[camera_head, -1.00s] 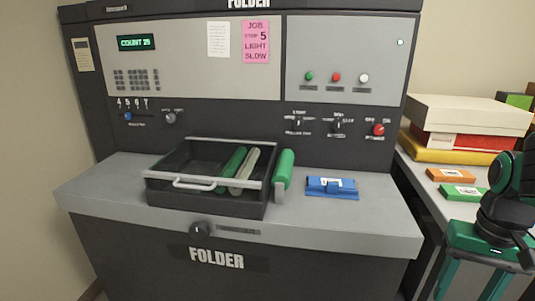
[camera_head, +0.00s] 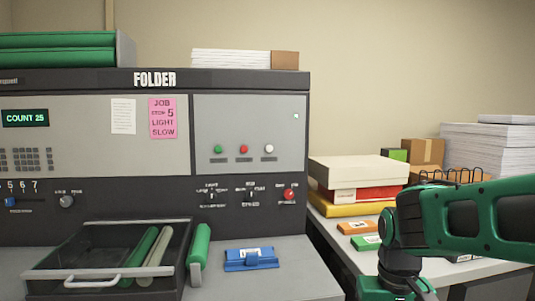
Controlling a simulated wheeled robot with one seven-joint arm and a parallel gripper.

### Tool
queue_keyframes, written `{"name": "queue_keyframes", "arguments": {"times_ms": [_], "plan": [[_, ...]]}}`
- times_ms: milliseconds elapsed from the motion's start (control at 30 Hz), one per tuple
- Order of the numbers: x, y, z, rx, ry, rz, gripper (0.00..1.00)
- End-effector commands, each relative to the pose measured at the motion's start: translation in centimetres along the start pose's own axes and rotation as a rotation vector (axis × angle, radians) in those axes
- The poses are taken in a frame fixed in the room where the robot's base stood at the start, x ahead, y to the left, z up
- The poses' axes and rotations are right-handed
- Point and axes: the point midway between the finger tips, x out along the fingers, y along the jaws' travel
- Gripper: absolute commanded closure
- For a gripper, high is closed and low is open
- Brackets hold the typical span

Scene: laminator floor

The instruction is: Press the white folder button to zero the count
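The white button (camera_head: 269,149) is on the right grey panel of the folder (camera_head: 230,80), to the right of a green button (camera_head: 218,149) and a red button (camera_head: 244,149). The count display (camera_head: 25,118) at the left reads "COUNT 25". My green and black arm reaches in from the right edge, in front of the side table. My gripper's fingers are below the picture's lower edge, so whether they are open is hidden. The arm is well to the right of and below the white button, not touching it.
A tray (camera_head: 170,262) with rollers and a blue block (camera_head: 251,259) are on the folder's ledge. A red knob (camera_head: 290,194) sits below the buttons. Stacked boxes (camera_head: 358,169) and paper (camera_head: 490,146) are on the right table. The space before the buttons is clear.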

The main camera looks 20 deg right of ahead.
Motion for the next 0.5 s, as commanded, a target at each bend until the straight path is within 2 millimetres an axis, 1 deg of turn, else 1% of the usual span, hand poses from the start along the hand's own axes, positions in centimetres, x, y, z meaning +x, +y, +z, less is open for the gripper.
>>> {"name": "queue_keyframes", "arguments": {"times_ms": [33,67,100,200,500], "plan": [[0.00,0.00,0.00,0.000,0.000,0.000,0.61],[0.00,0.00,0.00,0.000,0.000,0.000,0.68],[0.00,0.00,0.00,0.000,0.000,0.000,0.78],[0.00,0.00,0.00,0.000,0.000,0.000,1.00],[0.00,0.00,0.00,0.000,0.000,0.000,1.00]]}}
